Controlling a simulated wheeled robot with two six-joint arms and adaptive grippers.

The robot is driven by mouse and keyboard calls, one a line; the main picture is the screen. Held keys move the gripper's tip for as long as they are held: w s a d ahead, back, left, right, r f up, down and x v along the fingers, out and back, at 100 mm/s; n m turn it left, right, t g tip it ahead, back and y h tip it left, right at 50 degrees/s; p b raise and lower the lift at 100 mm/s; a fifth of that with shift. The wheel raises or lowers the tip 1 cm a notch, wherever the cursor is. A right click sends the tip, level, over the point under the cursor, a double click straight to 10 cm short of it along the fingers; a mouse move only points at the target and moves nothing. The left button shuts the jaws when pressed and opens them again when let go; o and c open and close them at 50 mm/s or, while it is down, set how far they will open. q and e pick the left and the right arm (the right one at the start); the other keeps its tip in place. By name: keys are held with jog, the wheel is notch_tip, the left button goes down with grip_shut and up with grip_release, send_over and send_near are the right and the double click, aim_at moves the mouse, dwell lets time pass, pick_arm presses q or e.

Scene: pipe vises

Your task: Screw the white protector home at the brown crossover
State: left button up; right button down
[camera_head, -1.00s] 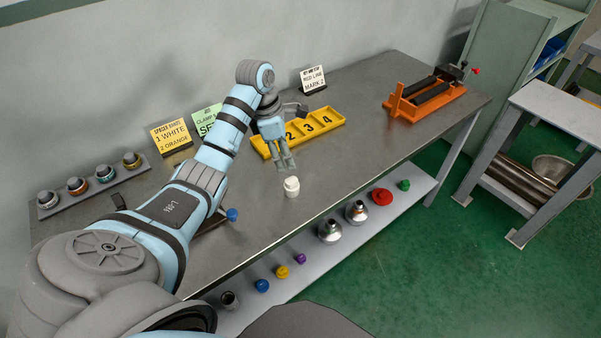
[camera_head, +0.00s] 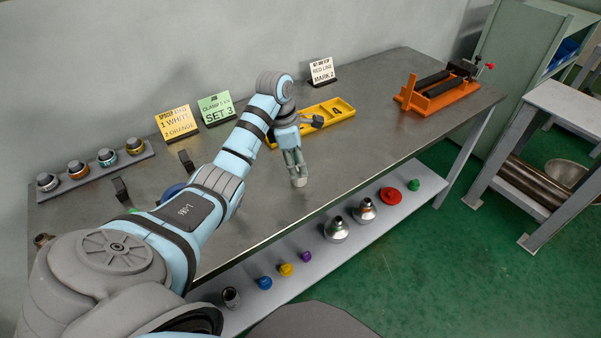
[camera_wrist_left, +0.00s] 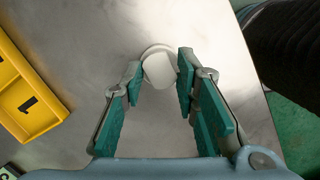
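The white protector (camera_wrist_left: 158,68) is a small round cap standing on the steel bench. In the wrist view it sits between the fingertips of my left gripper (camera_wrist_left: 161,66). The pads lie close on both sides; I cannot tell whether they press on it. In the head view my left gripper (camera_head: 298,178) points down at the bench top and largely hides the protector. A brownish fitting (camera_head: 43,240) shows at the bench's left end, partly behind my arm; I cannot tell whether it is the brown crossover. My right gripper is out of view.
A yellow numbered tray (camera_head: 318,121) lies just behind my gripper. A rack of several ringed fittings (camera_head: 110,160) stands at the back left. Black uprights (camera_head: 186,160) and a blue round part (camera_head: 173,190) show behind my arm. An orange vise (camera_head: 437,92) stands at the right.

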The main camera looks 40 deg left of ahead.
pick_arm(q)
jog(key=shift+c, duration=0.6)
notch_tip(320, 180, up, 5)
jog(key=p, duration=0.4)
jog(key=shift+p, duration=0.4)
grip_shut()
jog(key=shift+f, duration=0.1)
